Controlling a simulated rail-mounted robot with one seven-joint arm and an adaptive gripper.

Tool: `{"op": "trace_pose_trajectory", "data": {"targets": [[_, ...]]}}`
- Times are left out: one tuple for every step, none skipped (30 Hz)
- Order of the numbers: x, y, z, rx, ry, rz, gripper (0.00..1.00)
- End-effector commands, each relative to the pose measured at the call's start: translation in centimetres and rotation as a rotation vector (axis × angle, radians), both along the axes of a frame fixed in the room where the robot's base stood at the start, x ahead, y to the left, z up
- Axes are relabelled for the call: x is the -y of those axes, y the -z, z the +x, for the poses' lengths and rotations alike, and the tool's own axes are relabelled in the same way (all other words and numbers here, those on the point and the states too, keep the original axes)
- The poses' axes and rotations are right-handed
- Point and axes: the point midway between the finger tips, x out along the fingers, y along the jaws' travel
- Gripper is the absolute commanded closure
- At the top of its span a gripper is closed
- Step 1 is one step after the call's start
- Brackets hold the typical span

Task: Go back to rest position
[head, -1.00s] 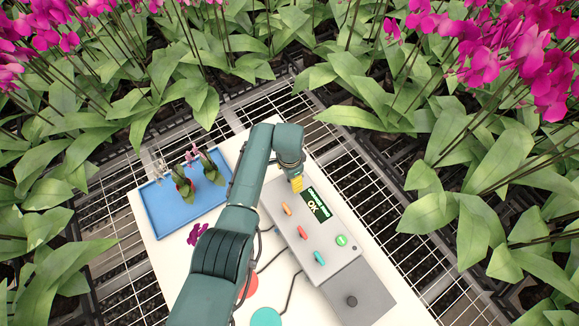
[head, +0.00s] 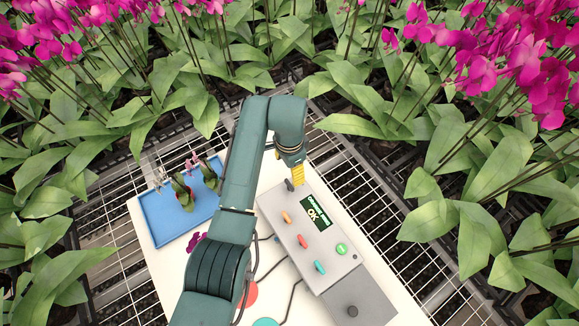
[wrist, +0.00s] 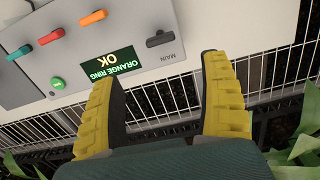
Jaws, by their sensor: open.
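My gripper (head: 298,172) is over the far end of the grey control panel (head: 275,205) in the head view. In the wrist view its two yellow fingers (wrist: 160,72) are spread apart with nothing between them. The black switch (head: 289,184) marked MAIN lies close beside the fingertips in the head view. In the wrist view this switch (wrist: 160,38) is beyond the fingers and apart from them. The panel's display (wrist: 98,68) reads "ORANGE RING OK".
Orange, red and teal levers (head: 303,241) and a green button (head: 341,249) are on the panel. A blue tray (head: 160,220) with small plants stands at left on the white table (head: 385,300). Orchids with broad leaves (head: 450,150) surround the table.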

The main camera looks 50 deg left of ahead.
Motion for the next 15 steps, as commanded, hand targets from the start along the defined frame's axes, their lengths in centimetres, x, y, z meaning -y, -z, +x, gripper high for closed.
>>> {"op": "trace_pose_trajectory", "data": {"targets": [[0.0,0.0,0.0,0.000,0.000,0.000,0.22],[0.0,0.0,0.0,0.000,0.000,0.000,0.22],[0.0,0.0,0.0,0.000,0.000,0.000,0.22],[0.0,0.0,0.0,0.000,0.000,0.000,0.22],[0.0,0.0,0.0,0.000,0.000,0.000,0.22],[0.0,0.0,0.0,0.000,0.000,0.000,0.22],[0.0,0.0,0.0,0.000,0.000,0.000,0.22],[0.0,0.0,0.0,0.000,0.000,0.000,0.22],[0.0,0.0,0.0,0.000,0.000,0.000,0.22],[0.0,0.0,0.0,0.000,0.000,0.000,0.22],[0.0,0.0,0.0,0.000,0.000,0.000,0.22],[0.8,0.1,0.5,0.000,0.018,0.000,0.22],[1.6,0.1,0.8,-0.001,0.034,-0.002,0.22],[2.5,0.3,1.2,-0.005,0.053,-0.003,0.22],[4.0,1.0,1.6,-0.016,0.081,-0.011,0.22]]}}
